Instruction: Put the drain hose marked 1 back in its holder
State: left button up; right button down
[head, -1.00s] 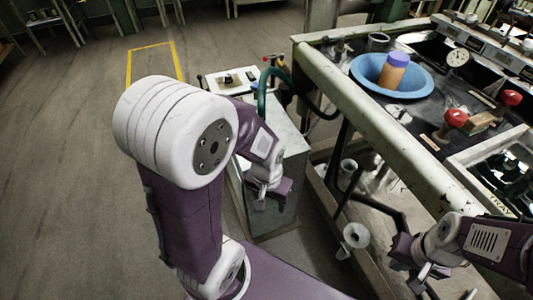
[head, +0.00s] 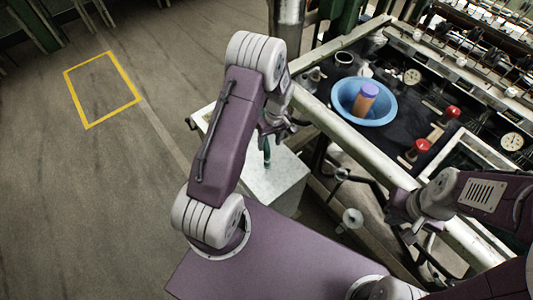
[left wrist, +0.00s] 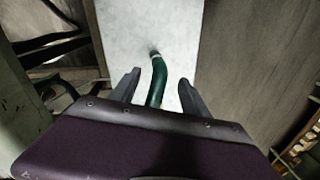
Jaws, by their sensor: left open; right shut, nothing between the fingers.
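A green drain hose (head: 267,152) rises from the top of a pale grey cabinet (head: 262,183); no number can be read on it, and my left arm hides its upper part in the head view. My left gripper (head: 276,131) is above the cabinet at the hose. In the left wrist view the open fingers (left wrist: 157,88) stand on either side of the green hose (left wrist: 158,78), with visible gaps to it. My right gripper (head: 408,230) is shut and empty beside the bench's front rail. I cannot make out the hose's holder.
The bench's pale front rail (head: 350,138) runs close to the right of my left gripper. A blue basin (head: 385,112) with an orange, purple-topped cylinder (head: 364,98) stands on the bench, near red knobs (head: 452,112). The floor at left is open, with a yellow outline (head: 88,126).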

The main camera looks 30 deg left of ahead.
aim_at(268, 149)
pick_arm(q)
jog(key=shift+s+f, duration=0.1)
jog(key=shift+f, duration=0.6)
jog(key=shift+a+f, duration=0.35)
jog(key=shift+f, duration=0.1)
notch_tip(268, 149, down, 5)
jog(key=shift+a, duration=0.15)
grip_shut()
jog(key=shift+s, duration=0.1)
dwell(0.5)
